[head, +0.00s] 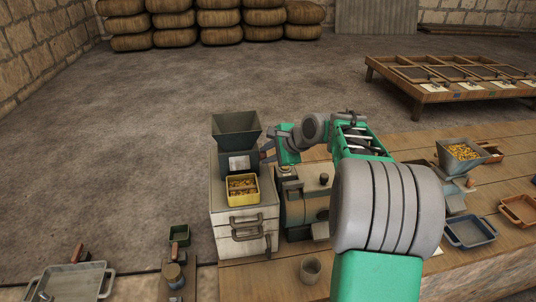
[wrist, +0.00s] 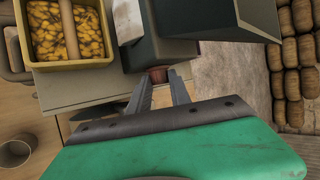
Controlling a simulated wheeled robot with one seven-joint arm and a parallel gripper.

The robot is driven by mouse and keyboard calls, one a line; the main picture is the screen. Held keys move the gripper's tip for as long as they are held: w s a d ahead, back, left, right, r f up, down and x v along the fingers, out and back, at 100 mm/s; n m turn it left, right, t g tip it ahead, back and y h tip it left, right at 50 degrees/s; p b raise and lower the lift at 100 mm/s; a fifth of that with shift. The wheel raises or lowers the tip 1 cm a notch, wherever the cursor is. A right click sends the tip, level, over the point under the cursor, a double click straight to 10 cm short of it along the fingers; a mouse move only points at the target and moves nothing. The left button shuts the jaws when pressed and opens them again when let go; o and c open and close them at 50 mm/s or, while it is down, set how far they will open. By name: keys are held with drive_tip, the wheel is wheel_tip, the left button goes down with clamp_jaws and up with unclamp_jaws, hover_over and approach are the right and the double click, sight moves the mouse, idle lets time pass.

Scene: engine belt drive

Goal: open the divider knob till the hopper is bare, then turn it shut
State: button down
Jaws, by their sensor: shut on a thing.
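The divider is a dark blue-grey box (head: 237,163) with a flared hopper (head: 236,124) on top, standing on a pale cabinet. The hopper's visible inside looks bare in the head view; its lowest part is hard to see. In the wrist view the hopper (wrist: 215,18) is a dark shape above my fingers. A yellow bin (head: 243,198) full of golden grain sits in front of the box; it also shows in the wrist view (wrist: 62,62). My gripper (wrist: 160,84) is shut on the reddish-brown knob (wrist: 157,74) at the box's side. My arm hides the knob in the head view.
A grey-green machine (head: 303,205) stands close to the right of the cabinet (head: 228,222). A cup (head: 310,270) stands in front. Another funnel (head: 462,153) with grain and a blue tray (head: 470,231) are at right.

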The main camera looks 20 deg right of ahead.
drive_tip(key=shift+f, duration=0.15)
drive_tip(key=t+b, duration=0.1)
drive_tip(key=b, duration=0.2)
drive_tip(key=f+t+b, duration=0.1)
drive_tip(key=b, duration=0.2)
drive_tip(key=shift+s+n+t+b, duration=0.2)
drive_tip(key=shift+n+t+b, duration=0.2)
drive_tip(key=t+b, duration=0.1)
drive_tip(key=b, duration=0.3)
drive_tip(key=shift+s+f+n+t, duration=0.1)
drive_tip(key=shift+f+n+t, duration=0.05)
drive_tip(key=shift+n+t, duration=0.2)
drive_tip(key=t+b, duration=0.1)
drive_tip(key=b, duration=0.1)
drive_tip(key=shift+t+b, duration=0.25)
drive_tip(key=shift+b, duration=0.05)
drive_tip(key=shift+r, duration=0.25)
drive_tip(key=shift+n, duration=0.25)
drive_tip(key=c, duration=1.2)
unclamp_jaws()
drive_tip(key=shift+s, duration=0.1)
